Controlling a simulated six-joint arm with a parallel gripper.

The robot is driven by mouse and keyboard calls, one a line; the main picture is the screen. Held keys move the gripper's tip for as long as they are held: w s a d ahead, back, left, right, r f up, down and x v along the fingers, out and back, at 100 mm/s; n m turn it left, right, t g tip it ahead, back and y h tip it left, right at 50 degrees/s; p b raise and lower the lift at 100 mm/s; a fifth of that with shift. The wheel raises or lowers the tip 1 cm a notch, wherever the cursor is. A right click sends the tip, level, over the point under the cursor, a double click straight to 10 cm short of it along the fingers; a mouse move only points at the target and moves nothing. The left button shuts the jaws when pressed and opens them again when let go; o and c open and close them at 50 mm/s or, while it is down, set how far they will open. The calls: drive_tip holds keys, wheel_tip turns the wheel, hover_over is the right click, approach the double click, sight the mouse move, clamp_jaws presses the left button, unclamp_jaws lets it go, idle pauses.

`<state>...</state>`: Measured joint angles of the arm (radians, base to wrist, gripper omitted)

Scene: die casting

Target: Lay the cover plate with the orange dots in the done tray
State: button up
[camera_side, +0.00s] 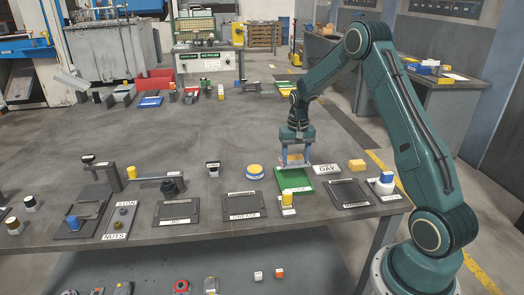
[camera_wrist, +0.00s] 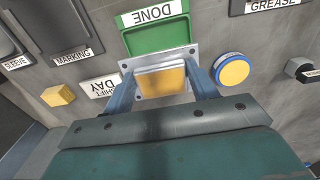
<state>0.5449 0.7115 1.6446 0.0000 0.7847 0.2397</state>
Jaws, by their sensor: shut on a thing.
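My gripper (camera_side: 295,164) hangs above the green done tray (camera_side: 295,190), pointing down. In the wrist view its two blue fingers (camera_wrist: 163,90) are shut on a grey square plate (camera_wrist: 140,62) with small dark corner spots and a raised yellow-orange middle. I cannot make out separate orange dots on it. The plate looks roughly level and overlaps the near part of the tray (camera_wrist: 157,42) in that view; the gap below it is hard to judge. The visible tray floor is bare, and its DONE label shows at the edge.
A round yellow-and-blue button (camera_side: 255,171) stands left of the tray. A DAY SHIFT sign (camera_side: 326,169) and a yellow block (camera_side: 357,165) lie to the right. A yellow-topped piece (camera_side: 287,201) stands near the tray's front edge. Dark GREASE (camera_side: 242,203) and MARKING (camera_side: 350,192) mats flank it.

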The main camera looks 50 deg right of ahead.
hover_over(294, 182)
drive_tip(key=shift+w+f, duration=0.1)
drive_tip(key=shift+f, duration=2.8)
drive_tip(key=shift+f, duration=0.8)
drive_tip(key=o, duration=1.4)
drive_tip(key=shift+o, duration=0.9)
drive_tip(key=shift+f, duration=0.1)
